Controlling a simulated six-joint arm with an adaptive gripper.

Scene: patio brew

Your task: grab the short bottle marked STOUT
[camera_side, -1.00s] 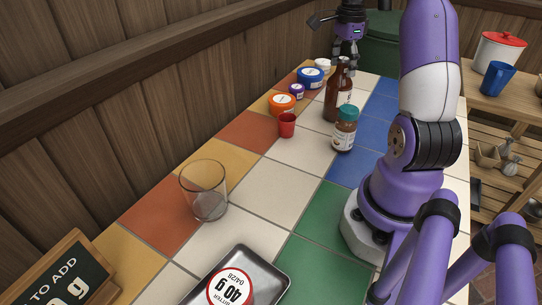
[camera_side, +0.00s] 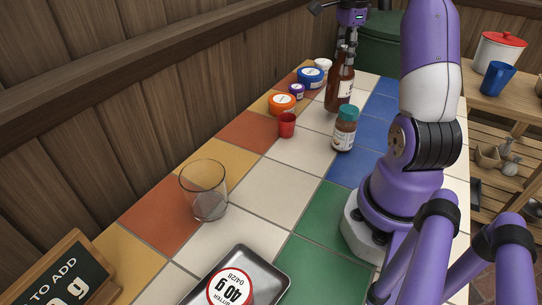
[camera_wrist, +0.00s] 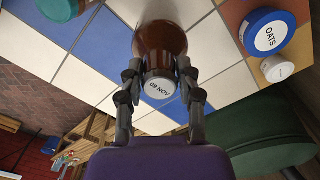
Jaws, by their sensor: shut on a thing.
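A brown bottle (camera_side: 338,91) with a pale label stands upright in the side view; the label is too small to read. My gripper (camera_side: 346,50) is around its neck from above. In the wrist view my gripper (camera_wrist: 160,88) is shut on the brown bottle (camera_wrist: 160,40), at its neck just below a white cap marked "08 NOV". The word STOUT cannot be read in either view. In the side view the bottle's base appears a little above the tiles, though the gap is hard to judge.
A teal-capped jar (camera_side: 345,128) stands close in front. A red cup (camera_side: 287,125), an orange-lidded tub (camera_side: 282,104) and a blue-lidded OATS tub (camera_side: 311,76) stand to the left. A glass (camera_side: 204,190) and metal tray (camera_side: 272,262) are nearer. Tiles between are clear.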

